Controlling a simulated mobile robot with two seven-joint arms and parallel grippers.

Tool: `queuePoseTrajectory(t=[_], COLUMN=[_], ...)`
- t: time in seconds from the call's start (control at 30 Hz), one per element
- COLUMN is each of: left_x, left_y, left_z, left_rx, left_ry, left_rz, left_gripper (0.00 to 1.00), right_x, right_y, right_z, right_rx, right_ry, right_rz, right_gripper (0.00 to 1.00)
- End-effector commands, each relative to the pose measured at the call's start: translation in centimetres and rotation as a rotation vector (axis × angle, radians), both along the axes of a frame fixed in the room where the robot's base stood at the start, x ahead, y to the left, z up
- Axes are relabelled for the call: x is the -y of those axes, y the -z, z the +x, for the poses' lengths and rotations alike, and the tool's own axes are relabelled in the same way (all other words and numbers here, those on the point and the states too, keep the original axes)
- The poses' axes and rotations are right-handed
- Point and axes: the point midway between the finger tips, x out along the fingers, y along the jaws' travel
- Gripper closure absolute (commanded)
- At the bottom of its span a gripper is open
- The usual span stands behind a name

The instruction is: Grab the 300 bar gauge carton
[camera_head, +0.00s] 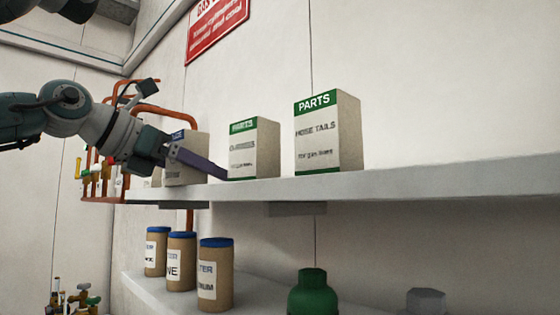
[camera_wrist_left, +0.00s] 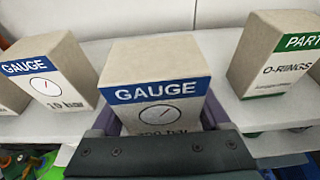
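The gauge carton (camera_wrist_left: 158,95) with a blue band stands upright on the shelf in the middle of the left wrist view. Its lower label is partly hidden by my gripper; "00 bar" shows, but the first digit is unclear. My left gripper (camera_wrist_left: 162,122) has one purple finger on each side of this carton. I cannot tell whether they press on it. In the head view the carton (camera_head: 187,150) is partly hidden behind my left gripper (camera_head: 200,162), whose near finger crosses low in front of it. My right gripper is not in view.
A 10 bar gauge carton (camera_wrist_left: 48,75) stands to the left, and an O-rings carton (camera_head: 254,149) to the right. A hose tails carton (camera_head: 328,133) stands farther right on the shelf (camera_head: 420,181). Several blue-lidded tubes (camera_head: 215,275) and a green cylinder top (camera_head: 313,293) are below.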

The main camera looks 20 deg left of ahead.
Motion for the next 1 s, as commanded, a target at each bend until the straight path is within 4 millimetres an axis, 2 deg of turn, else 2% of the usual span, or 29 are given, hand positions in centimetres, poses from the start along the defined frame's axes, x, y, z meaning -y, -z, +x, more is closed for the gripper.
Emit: queuePoseTrajectory(t=[0.07,0.6,0.87,1.0], left_x=[0.0,0.0,0.0,0.0], left_y=[0.0,-0.1,-0.4,-1.7], left_z=[0.0,0.0,0.0,0.0], left_rx=[0.000,0.002,0.002,0.003], left_ry=[0.000,0.000,0.000,0.000], left_rz=[0.000,-0.001,-0.001,-0.001], left_gripper=[0.30,0.90,0.90,0.90], right_x=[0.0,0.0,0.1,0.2], right_y=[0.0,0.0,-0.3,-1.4], right_z=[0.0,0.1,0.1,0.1], right_rx=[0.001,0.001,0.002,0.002], right_ry=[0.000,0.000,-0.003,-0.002], right_rz=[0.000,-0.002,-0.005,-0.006], right_gripper=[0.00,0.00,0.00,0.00])
